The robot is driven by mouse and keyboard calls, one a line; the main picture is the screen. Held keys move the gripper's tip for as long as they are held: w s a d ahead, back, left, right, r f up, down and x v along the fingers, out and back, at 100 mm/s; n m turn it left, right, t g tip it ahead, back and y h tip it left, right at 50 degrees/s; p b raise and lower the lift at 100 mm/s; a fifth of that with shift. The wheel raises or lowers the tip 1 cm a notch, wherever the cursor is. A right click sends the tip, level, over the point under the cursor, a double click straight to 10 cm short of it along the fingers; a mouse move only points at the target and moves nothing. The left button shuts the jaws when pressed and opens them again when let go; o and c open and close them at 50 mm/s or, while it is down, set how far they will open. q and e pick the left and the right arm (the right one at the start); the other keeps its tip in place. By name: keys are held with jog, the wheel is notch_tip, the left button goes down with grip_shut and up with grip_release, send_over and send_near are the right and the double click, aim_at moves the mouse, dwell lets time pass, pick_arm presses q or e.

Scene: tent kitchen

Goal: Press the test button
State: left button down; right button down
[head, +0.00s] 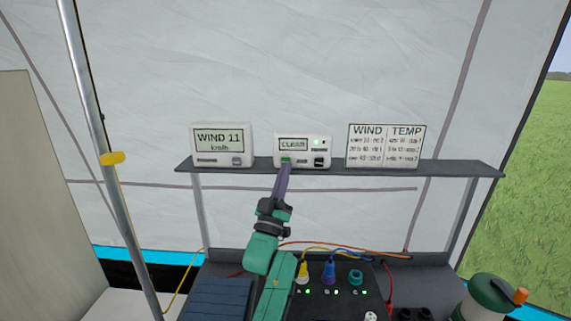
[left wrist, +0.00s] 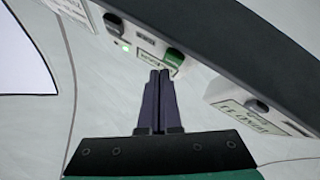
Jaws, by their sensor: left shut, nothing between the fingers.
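A small white alarm box (head: 303,145) stands on the shelf, with its screen reading "CLEAR". It has a green button (head: 286,159) at its lower left and a black button (head: 319,162) at its lower right. The left wrist view shows the green button (left wrist: 175,57) beside a small label, and the black button (left wrist: 113,21) further off. My left gripper (head: 287,167) is shut and empty. Its fingertips (left wrist: 159,72) are right by the green button; I cannot tell whether they touch it. My right gripper is not in view.
The dark shelf (head: 460,168) carries a "WIND 11 km/h" display (head: 222,145) on the left and a WIND/TEMP card (head: 386,146) on the right. Below is a panel (head: 345,301) with coloured plugs and cables. A metal pole (head: 118,190) stands left.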

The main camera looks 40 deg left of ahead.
pick_arm(q)
jog(key=shift+w+a, duration=0.2)
jog(key=shift+w, duration=0.1)
jog(key=shift+w+a+b, duration=0.25)
jog(key=shift+w+b, duration=0.05)
dwell(0.6)
dwell(0.4)
jog(key=shift+s+d+p, duration=0.4)
jog(key=shift+s+d, duration=0.15)
jog(key=shift+s, duration=0.15)
jog(key=s+d+p, duration=0.1)
jog(key=s, duration=0.1)
jog(key=s+d, duration=0.2)
jog(key=shift+p, duration=0.4)
jog(key=shift+f, duration=0.1)
dwell(0.5)
